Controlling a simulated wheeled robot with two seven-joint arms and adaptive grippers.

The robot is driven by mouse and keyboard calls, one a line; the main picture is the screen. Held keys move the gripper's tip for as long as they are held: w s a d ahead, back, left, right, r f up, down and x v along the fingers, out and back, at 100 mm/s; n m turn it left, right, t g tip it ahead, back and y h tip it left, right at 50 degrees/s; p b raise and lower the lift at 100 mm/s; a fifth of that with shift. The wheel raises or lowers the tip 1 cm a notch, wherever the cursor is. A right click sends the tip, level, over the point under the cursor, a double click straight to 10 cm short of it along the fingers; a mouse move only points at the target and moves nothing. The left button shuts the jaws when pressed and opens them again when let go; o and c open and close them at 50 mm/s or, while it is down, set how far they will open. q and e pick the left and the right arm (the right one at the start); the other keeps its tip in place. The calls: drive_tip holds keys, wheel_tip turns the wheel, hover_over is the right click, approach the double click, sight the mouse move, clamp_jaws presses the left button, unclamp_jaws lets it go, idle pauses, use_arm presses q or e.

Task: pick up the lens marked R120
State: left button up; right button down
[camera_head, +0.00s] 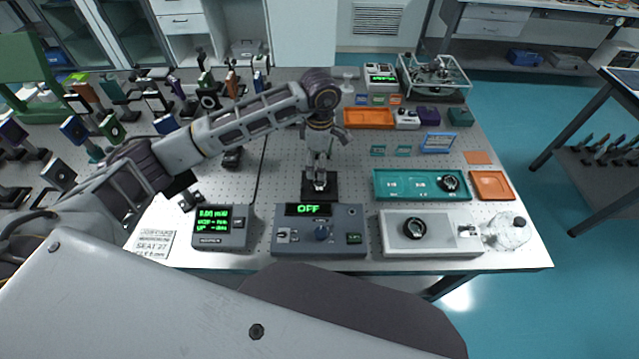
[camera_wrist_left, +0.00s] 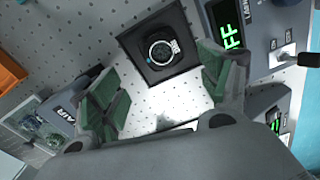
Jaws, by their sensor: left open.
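My left gripper (camera_head: 318,176) points down at the middle of the table, above a black square pad (camera_head: 306,193). In the left wrist view, the left gripper (camera_wrist_left: 160,88) is open and empty, with its green finger pads wide apart. A round dark lens (camera_wrist_left: 162,51) with a pale rim mark sits on the black pad (camera_wrist_left: 151,70), just beyond the fingertips and apart from them. The mark on it is too small to read. Another round dark lens-like piece (camera_head: 450,183) sits in the teal tray (camera_head: 420,197) on the right. My right gripper is not in view.
A grey box reading OFF (camera_head: 290,238) stands in front of the pad, with a green-display meter (camera_head: 222,241) left of it and a white device (camera_head: 388,240) right. Many mounted optics crowd the left. An orange tray (camera_head: 368,118) lies behind.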

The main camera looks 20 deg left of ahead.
sight(320, 183)
use_arm(q)
drive_tip(key=shift+f, duration=1.75)
drive_tip(key=shift+s+f+p, duration=0.2)
drive_tip(key=shift+f+p, duration=0.55)
drive_tip(key=shift+f, duration=1.85)
drive_tip(key=shift+c, duration=0.2)
drive_tip(key=c, duration=1.1)
